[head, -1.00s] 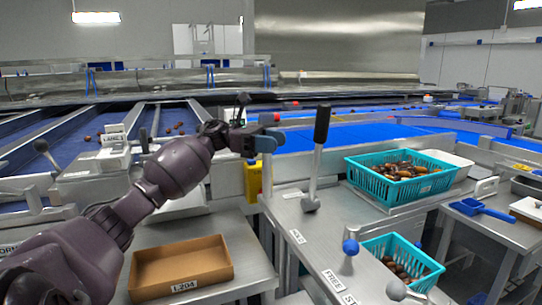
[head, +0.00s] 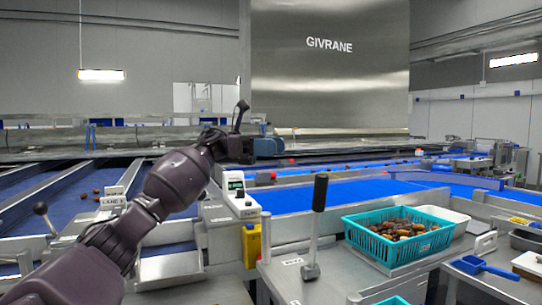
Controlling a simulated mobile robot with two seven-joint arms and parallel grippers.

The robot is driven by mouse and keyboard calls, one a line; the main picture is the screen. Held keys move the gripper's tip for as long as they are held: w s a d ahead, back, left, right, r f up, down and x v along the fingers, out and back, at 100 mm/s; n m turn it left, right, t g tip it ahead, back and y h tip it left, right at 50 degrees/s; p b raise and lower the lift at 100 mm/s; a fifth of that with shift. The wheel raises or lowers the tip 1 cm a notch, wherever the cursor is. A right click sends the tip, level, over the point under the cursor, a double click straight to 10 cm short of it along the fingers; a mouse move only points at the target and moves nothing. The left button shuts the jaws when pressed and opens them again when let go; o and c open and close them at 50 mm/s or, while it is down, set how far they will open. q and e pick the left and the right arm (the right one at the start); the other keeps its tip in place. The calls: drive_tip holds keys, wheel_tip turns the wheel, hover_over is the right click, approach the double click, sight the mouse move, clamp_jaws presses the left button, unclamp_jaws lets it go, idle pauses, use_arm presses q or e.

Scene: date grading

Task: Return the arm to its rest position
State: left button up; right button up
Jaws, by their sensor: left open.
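My left arm comes in from the lower left. Its gripper (head: 262,147) is raised over the near edge of the blue conveyor, open, with nothing seen between its fingers. The gripper is left of and above the upright black-handled lever (head: 320,192) and does not appear to touch it. My right gripper is not in the picture.
A teal basket (head: 352,237) of dates stands on the right bench, with a blue scoop (head: 481,267) farther right. A small display box (head: 237,192) stands below my left gripper, near a yellow box (head: 252,247). The air right of the gripper is clear.

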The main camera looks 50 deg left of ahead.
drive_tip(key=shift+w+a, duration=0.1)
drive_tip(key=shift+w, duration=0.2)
